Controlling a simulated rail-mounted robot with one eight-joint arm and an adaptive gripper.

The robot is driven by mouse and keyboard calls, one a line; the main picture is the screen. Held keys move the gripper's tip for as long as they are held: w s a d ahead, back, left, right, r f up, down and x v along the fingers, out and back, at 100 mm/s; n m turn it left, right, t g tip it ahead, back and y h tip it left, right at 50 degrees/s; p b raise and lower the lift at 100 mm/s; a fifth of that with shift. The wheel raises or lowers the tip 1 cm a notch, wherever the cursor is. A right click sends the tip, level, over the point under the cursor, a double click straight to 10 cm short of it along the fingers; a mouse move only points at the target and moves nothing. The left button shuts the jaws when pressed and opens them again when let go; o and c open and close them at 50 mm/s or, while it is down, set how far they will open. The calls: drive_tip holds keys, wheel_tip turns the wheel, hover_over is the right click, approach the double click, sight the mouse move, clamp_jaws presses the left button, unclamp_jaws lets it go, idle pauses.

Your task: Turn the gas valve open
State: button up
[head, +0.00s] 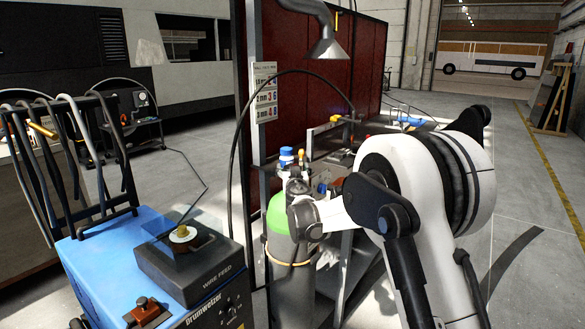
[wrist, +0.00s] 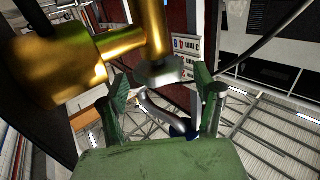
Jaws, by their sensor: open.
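The gas cylinder (head: 279,216) stands mid-view in the head view, grey with a green shoulder. A blue knob (head: 286,154) shows at its top, with brass parts (head: 301,160) beside it. My arm reaches to the cylinder from the right, and its end overlaps the cylinder top there. In the wrist view, my gripper (wrist: 164,90) has its two green fingers spread apart.
A blue wire-feed welder (head: 130,262) with a cable rack stands at the left front. A black hose (head: 234,150) arches over the cylinder. A dark red screen (head: 305,95) and an extraction hood (head: 326,48) are behind.

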drive_tip(key=s+d, duration=0.1)
drive_tip(key=s, duration=0.8)
drive_tip(key=shift+s+d, duration=0.25)
drive_tip(key=shift+s, duration=0.1)
